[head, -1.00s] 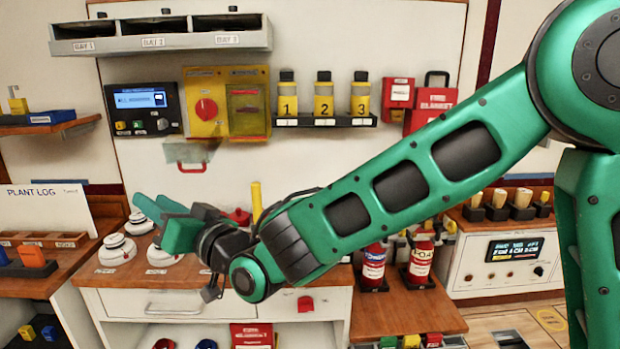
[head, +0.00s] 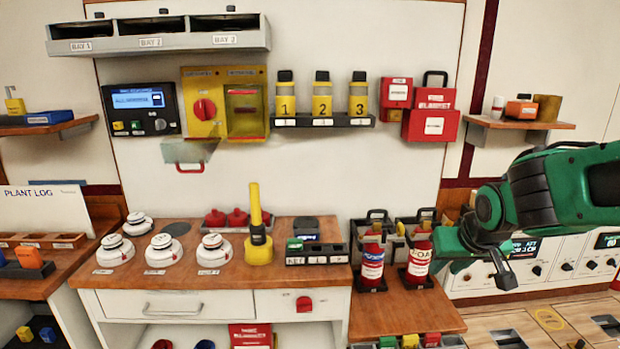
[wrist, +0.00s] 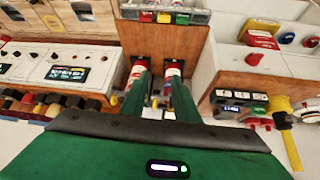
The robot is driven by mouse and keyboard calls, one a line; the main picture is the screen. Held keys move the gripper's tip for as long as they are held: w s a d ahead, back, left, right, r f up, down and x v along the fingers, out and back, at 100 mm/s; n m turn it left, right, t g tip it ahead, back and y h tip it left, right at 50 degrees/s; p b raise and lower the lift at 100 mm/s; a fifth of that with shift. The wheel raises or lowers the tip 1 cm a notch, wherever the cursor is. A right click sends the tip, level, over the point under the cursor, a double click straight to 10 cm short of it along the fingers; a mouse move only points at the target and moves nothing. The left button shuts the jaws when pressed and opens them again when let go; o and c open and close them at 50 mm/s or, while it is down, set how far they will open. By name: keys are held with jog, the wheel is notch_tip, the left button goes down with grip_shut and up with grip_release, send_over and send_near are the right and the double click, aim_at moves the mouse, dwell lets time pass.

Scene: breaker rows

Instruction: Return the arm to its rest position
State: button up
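My arm reaches in from the right edge in the head view, bent, with its green and black links in front of the right-hand console. My gripper (head: 449,252) hangs at the right, its green end beside the foam extinguisher in the picture. In the wrist view two green fingers stand apart with a clear gap between them (wrist: 158,88). No object shows between them, so my gripper appears open and empty. The fingers overlap the two red extinguishers in the wrist view; I see no contact.
Red extinguishers (head: 372,262) and (head: 419,258) stand on a low wooden stand (head: 405,312). White detectors (head: 163,251) and a yellow torch (head: 257,240) rest on the workbench (head: 190,283). A console (head: 585,265) stands behind my arm. A small shelf (head: 520,123) is above it.

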jog(key=s+d+f+m+g, duration=0.1)
jog(key=s+d+m+g, duration=0.2)
jog(key=s, duration=1)
jog(key=s+d+f+m+g, duration=0.1)
jog(key=s+d+m+g, duration=0.1)
jog(key=s+d, duration=0.6)
jog(key=s+g, duration=0.1)
jog(key=s, duration=0.4)
jog(key=shift+d+f+m+g+y, duration=0.3)
jog(key=shift+f+m+g+y, duration=0.05)
jog(key=shift+m+g+y, duration=0.05)
jog(key=shift+s, duration=0.1)
jog(key=shift+w+f, duration=0.25)
jog(key=shift+w, duration=0.4)
